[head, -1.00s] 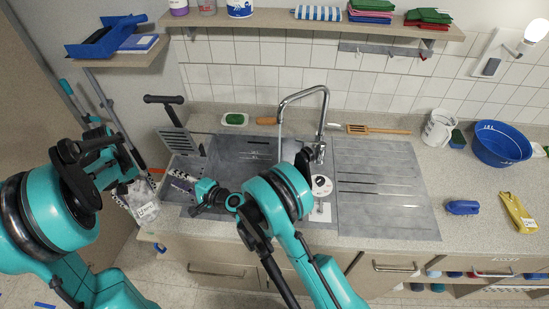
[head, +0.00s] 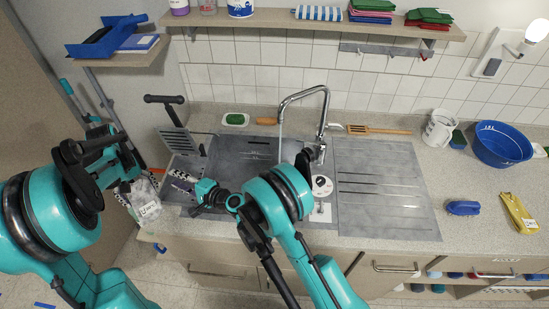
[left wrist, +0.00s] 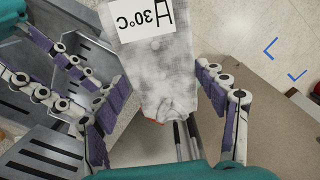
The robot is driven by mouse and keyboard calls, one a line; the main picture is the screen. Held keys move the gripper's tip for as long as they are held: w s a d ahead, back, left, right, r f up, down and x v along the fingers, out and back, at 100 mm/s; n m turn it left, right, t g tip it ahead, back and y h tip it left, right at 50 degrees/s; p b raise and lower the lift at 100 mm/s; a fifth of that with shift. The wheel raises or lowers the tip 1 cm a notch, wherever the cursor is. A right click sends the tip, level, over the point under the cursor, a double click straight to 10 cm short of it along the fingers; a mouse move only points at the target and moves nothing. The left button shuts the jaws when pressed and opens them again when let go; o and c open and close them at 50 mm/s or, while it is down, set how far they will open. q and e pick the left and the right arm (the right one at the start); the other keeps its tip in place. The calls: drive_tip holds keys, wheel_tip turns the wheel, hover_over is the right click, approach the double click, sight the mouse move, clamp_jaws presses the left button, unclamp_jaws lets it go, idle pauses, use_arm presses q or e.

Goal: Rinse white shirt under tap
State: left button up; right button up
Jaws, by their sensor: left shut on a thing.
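The white shirt (head: 147,209), mottled with grey, hangs at the counter's left front corner, its label facing up. In the left wrist view the shirt (left wrist: 160,75) lies between the fingers of my left gripper (left wrist: 165,120), with a "30°C" label. My left gripper (head: 135,188) is shut on it. My right gripper (head: 182,182) is just right of the shirt, over the sink's left edge; its fingers look apart and empty. The tap (head: 322,125) stands behind the sink (head: 240,150), and a thin stream appears below its spout. My right arm hides part of the sink.
The ribbed drainboard (head: 380,190) is bare. A blue basin (head: 502,145), white jug (head: 439,128), blue brush (head: 462,208) and yellow item (head: 519,213) sit on the right counter.

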idle(0.4)
drive_tip(key=shift+f, duration=0.15)
idle(0.5)
idle(0.6)
drive_tip(key=shift+f, duration=0.15)
idle(0.5)
drive_tip(key=shift+b, duration=0.3)
